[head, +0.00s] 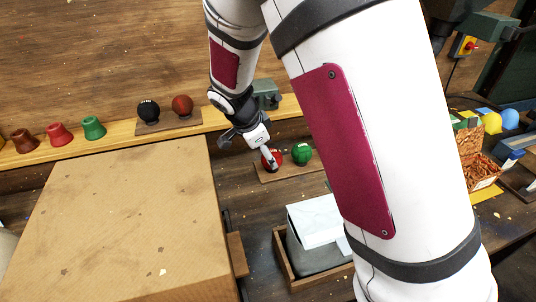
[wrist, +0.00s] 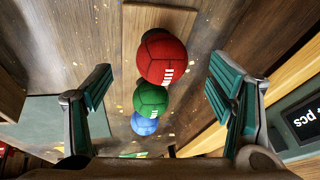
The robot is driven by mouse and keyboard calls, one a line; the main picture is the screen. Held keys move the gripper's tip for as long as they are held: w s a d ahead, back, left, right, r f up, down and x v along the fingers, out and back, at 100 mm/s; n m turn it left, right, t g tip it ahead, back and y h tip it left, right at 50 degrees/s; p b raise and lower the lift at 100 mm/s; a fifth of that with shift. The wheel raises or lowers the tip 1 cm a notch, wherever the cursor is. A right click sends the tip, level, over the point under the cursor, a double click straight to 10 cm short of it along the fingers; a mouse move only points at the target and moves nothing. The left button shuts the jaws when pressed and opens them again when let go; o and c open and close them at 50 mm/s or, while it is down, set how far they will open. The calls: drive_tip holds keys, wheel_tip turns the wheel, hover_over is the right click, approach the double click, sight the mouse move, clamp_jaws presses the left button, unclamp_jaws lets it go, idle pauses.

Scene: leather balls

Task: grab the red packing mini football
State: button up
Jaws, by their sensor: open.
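The red mini football (head: 277,155) sits on a small wooden board on the bench, beside a green ball (head: 302,153). In the head view my gripper (head: 264,150) is right at the red ball and partly covers it. In the wrist view the red ball (wrist: 162,58) with white lettering lies between the two spread fingers of my gripper (wrist: 159,72), with a gap on each side. The gripper is open and empty. The green ball (wrist: 150,100) and a blue ball (wrist: 144,124) line up beyond the red one.
A large cardboard box (head: 130,215) stands at left. A black ball (head: 149,110) and a brown-red ball (head: 183,105) sit on the back ledge, with several coloured cups to their left. An open crate (head: 290,262) lies in front of the balls.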

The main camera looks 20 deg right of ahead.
drive_tip(key=shift+d+x, duration=0.2)
drive_tip(key=shift+x, duration=1.55)
drive_tip(key=shift+d+x, duration=0.2)
drive_tip(key=shift+x, duration=1.5)
drive_tip(key=shift+w+r, duration=0.15)
drive_tip(key=shift+r, duration=0.1)
drive_tip(key=c, duration=1.3)
